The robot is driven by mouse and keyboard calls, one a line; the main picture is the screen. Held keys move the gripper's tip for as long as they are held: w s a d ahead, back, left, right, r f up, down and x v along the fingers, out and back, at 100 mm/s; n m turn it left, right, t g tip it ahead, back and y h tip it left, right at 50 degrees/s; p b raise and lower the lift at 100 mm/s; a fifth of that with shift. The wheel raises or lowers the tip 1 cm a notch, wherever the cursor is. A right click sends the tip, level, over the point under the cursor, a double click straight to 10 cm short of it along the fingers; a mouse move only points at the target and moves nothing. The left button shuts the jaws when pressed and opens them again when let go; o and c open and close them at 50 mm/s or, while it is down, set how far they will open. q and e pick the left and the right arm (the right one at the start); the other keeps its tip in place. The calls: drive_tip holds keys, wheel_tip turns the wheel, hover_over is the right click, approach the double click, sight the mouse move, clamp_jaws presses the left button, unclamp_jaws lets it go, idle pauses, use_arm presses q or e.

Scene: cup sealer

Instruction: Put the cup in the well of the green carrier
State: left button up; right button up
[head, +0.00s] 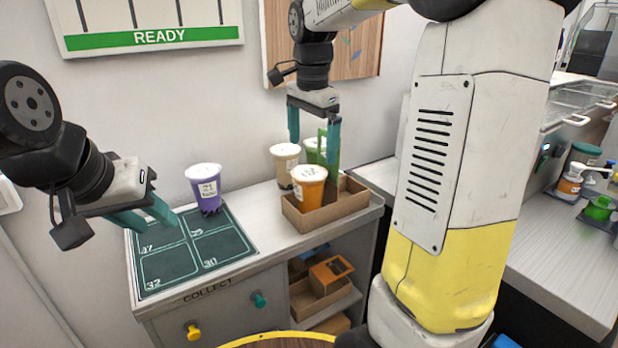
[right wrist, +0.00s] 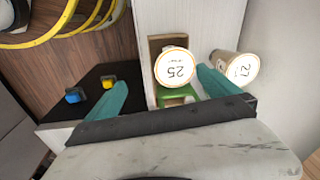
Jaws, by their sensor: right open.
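Several lidded cups show in the head view: a purple cup (head: 207,190) by the dark mat, a cream cup (head: 284,160) at the wall, an orange cup (head: 308,188) at the cardboard box, and one green with a white lid (head: 317,143). My right gripper is open and empty, pointing down above the box. In the right wrist view, a lid marked 25 (right wrist: 176,67) lies between the fingers, with green (right wrist: 175,92) below it. My left gripper (head: 158,224) is open and empty.
The cardboard box (head: 330,215) stands at the counter's right end. A lid marked 27 (right wrist: 240,70) is close to the right finger.

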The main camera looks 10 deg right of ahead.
drive_tip(key=s+a+f+n+t+y, duration=0.1)
drive_tip(key=s+n+t, duration=0.3)
drive_tip(key=s+n, duration=0.8)
drive_tip(key=s+f+y, duration=0.1)
drive_tip(key=s, duration=0.6)
drive_tip(key=shift+s+a+n+t, duration=0.2)
drive_tip(key=shift+a+n+t, duration=0.1)
drive_tip(key=shift+n+t, duration=0.1)
